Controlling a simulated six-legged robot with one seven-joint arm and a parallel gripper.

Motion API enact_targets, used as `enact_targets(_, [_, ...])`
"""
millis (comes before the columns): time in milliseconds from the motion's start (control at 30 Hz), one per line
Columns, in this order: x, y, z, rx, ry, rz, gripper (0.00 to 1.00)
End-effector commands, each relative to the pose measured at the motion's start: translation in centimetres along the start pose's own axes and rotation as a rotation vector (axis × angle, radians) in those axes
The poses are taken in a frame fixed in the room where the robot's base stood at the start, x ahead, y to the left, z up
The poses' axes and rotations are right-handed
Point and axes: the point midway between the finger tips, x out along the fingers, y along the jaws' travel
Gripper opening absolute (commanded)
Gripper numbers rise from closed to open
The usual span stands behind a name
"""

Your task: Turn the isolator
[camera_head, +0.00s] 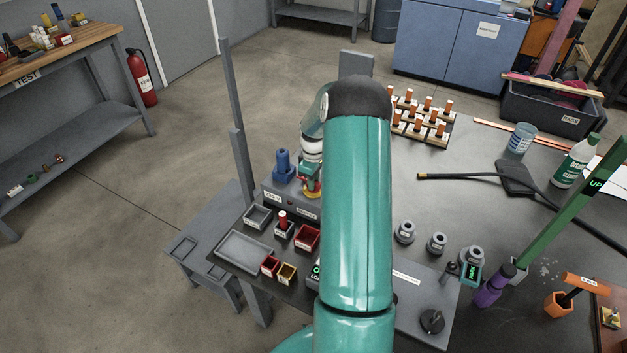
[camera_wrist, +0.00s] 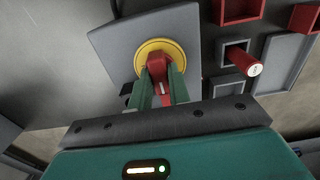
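The isolator is a red handle (camera_wrist: 156,68) on a round yellow plate (camera_wrist: 173,50), fixed to a grey box (camera_wrist: 112,40). In the wrist view my gripper (camera_wrist: 161,74) has its two green fingers on either side of the red handle. The fingers are close together and red fills the gap between them, so it looks shut on the handle. The fingers hide part of the handle's sides. In the head view my gripper (camera_head: 311,187) is at the box on the bench's far left part, partly hidden by my teal arm.
Beside the isolator stand a blue fitting (camera_head: 283,168), small trays (camera_head: 257,216) and a red-capped peg (camera_head: 283,220); that peg also shows in the wrist view (camera_wrist: 243,62). A grey upright post (camera_head: 237,160) rises to the left. Several orange-topped pieces (camera_head: 424,112) stand behind my arm.

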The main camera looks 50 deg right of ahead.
Motion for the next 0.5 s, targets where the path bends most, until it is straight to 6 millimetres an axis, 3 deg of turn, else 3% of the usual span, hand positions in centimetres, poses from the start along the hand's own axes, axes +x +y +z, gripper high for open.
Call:
enact_targets(33, [-0.09,0.03,-0.02,0.0,0.0,0.001,0.28])
enact_targets(100, [-0.07,0.03,-0.01,0.0,0.0,0.001,0.4])
enact_targets(500, [-0.85,0.06,-0.03,0.001,0.001,0.002,0.4])
